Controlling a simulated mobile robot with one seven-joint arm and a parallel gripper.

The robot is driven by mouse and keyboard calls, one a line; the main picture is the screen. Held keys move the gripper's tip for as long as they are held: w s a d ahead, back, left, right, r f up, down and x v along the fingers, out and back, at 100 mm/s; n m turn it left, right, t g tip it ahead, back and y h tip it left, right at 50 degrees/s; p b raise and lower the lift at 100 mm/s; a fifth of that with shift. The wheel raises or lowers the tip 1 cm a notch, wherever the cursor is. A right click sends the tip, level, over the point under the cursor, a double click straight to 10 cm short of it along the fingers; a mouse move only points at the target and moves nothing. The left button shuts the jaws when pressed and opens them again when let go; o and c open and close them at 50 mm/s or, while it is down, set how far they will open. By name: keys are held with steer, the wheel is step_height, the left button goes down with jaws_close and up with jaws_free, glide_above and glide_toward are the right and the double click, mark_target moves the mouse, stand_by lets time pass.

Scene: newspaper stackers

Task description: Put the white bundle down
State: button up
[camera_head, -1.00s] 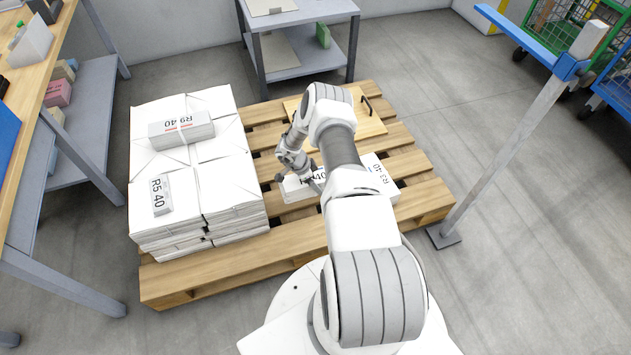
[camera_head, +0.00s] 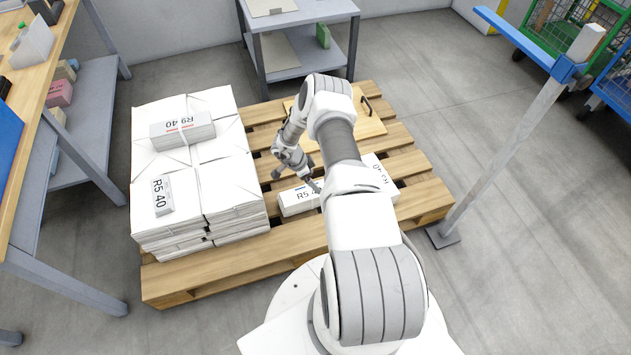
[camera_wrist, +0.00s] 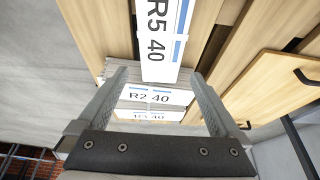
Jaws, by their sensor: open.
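A white bundle (camera_head: 298,200) with an "R5 4…" label lies on the right part of the wooden pallet. My arm hides its right end. My gripper (camera_head: 316,187) is just above it, open. In the wrist view my gripper (camera_wrist: 155,73) shows its two fingers well apart. A white "R5 40" label (camera_wrist: 160,40) lies beyond the fingertips. Grey-white layers with an "R2 40" label (camera_wrist: 155,96) show between the fingers, with no finger visibly pressed on them. Another white bundle (camera_head: 378,172) lies to the right, partly behind my arm.
A wooden board with a dark handle (camera_head: 368,122) lies at the pallet's back. A post (camera_head: 500,155) stands right of the pallet (camera_head: 425,195).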

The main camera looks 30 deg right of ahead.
steer(key=w+a+r+n+t+p, duration=0.15)
steer(key=w+r, duration=0.35)
steer(key=r, duration=0.5)
steer(key=w+a+r+n+t, duration=0.25)
steer(key=w+r, duration=0.25)
steer(key=r, duration=0.5)
steer(key=w+a+r+n+t+p, duration=0.1)
steer(key=w+a+r+t, duration=0.3)
steer(key=r, duration=0.6)
steer(key=w+a+r+n+t+y, duration=0.1)
steer(key=a+r+n+y, duration=0.3)
steer(key=r, duration=0.7)
steer(key=w+a+r+n+t, duration=0.15)
steer(key=a+r, duration=0.35)
steer(key=r, duration=0.5)
steer(key=s+a+r+n+y, duration=0.1)
steer(key=s+a+r+n, duration=0.35)
steer(key=s+r, duration=0.35)
steer(key=s+a+r+n+y, duration=0.25)
steer(key=s+a+r, duration=0.25)
steer(key=s, duration=0.5)
steer(key=s+d+n+g+h, duration=0.1)
steer(key=s+g, duration=0.1)
steer(key=s, duration=1)
steer(key=s+d+n+g+h, duration=0.1)
steer(key=s+d+n+h, duration=0.1)
steer(key=s, duration=0.9)
steer(key=shift+s+d+f+g, duration=0.3)
steer(key=shift+s+g, duration=0.05)
